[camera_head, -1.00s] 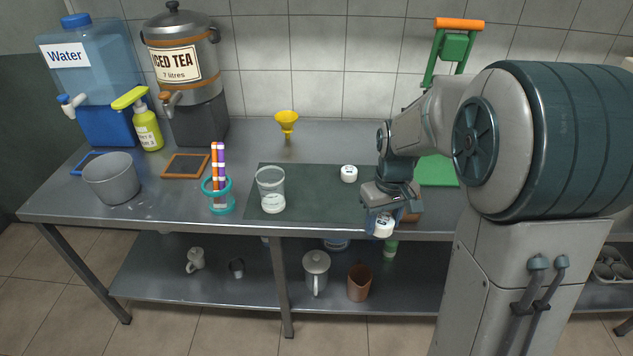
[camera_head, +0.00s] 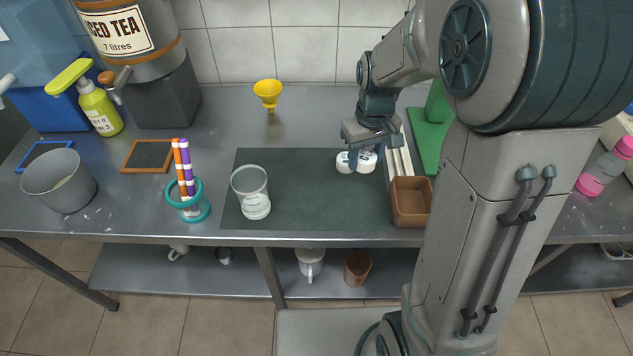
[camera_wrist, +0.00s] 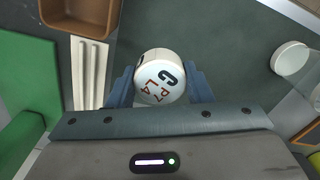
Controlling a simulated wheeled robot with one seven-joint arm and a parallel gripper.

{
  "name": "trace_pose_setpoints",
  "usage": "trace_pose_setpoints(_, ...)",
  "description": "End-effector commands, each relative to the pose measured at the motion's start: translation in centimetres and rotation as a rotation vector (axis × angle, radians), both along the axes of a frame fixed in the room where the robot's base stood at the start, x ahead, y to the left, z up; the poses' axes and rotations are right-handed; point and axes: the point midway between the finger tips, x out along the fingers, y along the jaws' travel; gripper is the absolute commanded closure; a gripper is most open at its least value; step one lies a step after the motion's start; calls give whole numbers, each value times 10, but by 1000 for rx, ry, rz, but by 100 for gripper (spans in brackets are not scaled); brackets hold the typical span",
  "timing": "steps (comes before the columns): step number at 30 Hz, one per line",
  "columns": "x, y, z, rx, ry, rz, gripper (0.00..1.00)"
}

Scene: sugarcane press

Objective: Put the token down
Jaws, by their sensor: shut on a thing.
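My gripper (camera_head: 367,161) is over the back right of the dark green mat (camera_head: 300,205), pointing down. It is shut on a white round token (camera_head: 368,158).
A brown tray (camera_head: 410,205) and pale strips (camera_head: 399,155) lie just right of the gripper, with a green board (camera_head: 428,140) beyond. A glass (camera_head: 250,190) stands on the mat's left. A teal holder with sticks (camera_head: 188,200) stands further left. The mat's middle is clear.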

Motion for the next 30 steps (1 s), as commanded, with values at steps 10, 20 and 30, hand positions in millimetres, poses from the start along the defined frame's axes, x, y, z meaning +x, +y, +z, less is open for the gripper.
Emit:
trace_pose_setpoints(10,-29,72,-46,-1,3,6,76)
trace_pose_setpoints(20,-36,90,-71,-2,5,-1,76)
trace_pose_setpoints(30,-35,90,-98,0,-1,0,76)
